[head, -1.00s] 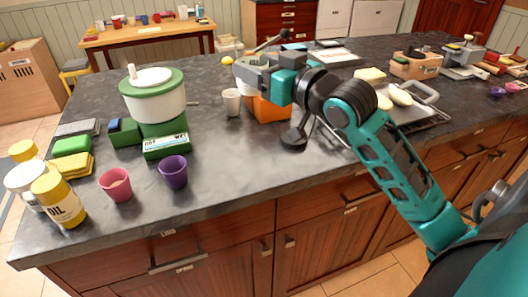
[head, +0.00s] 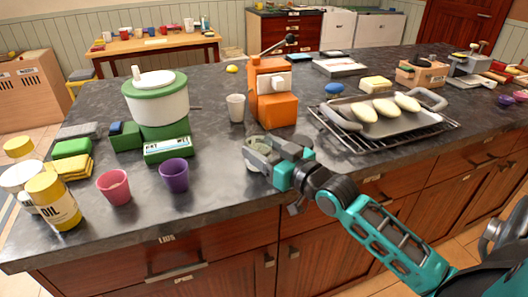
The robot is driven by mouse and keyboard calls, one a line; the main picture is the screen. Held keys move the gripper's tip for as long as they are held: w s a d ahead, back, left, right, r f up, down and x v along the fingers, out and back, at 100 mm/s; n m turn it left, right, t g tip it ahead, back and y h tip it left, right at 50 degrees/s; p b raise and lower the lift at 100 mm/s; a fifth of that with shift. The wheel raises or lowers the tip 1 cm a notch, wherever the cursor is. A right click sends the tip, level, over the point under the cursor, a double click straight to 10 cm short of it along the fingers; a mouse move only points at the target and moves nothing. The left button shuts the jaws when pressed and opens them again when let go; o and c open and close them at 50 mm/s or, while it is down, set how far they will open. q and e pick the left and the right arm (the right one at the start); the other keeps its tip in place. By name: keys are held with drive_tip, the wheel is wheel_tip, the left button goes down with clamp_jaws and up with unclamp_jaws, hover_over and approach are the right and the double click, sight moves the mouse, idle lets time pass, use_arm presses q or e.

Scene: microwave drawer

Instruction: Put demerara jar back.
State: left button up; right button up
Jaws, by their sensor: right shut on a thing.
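My right gripper (head: 258,151) is low over the front part of the dark counter, in front of the orange machine. It is shut on a small pale thing (head: 254,163), which looks like the demerara jar. The fingers hide most of it and I can read no label. I cannot tell whether it touches the counter. My left gripper is out of view.
The dark counter (head: 225,195) is clear around my right gripper. The orange machine (head: 271,108) and a white cup (head: 235,108) stand behind it. A purple cup (head: 174,175) and pink cup (head: 114,187) are left. A tray on a rack (head: 400,122) is right.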

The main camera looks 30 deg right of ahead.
drive_tip(key=shift+f, duration=0.15)
drive_tip(key=o, duration=0.7)
drive_tip(key=shift+f, duration=0.1)
drive_tip(key=o, duration=0.5)
drive_tip(key=shift+r, duration=0.2)
drive_tip(key=shift+s+f, duration=0.1)
drive_tip(key=shift+s, duration=0.3)
drive_tip(key=s, duration=0.3)
drive_tip(key=s+d, duration=0.1)
drive_tip(key=s, duration=0.3)
drive_tip(key=s+d, duration=0.1)
drive_tip(key=s, duration=0.3)
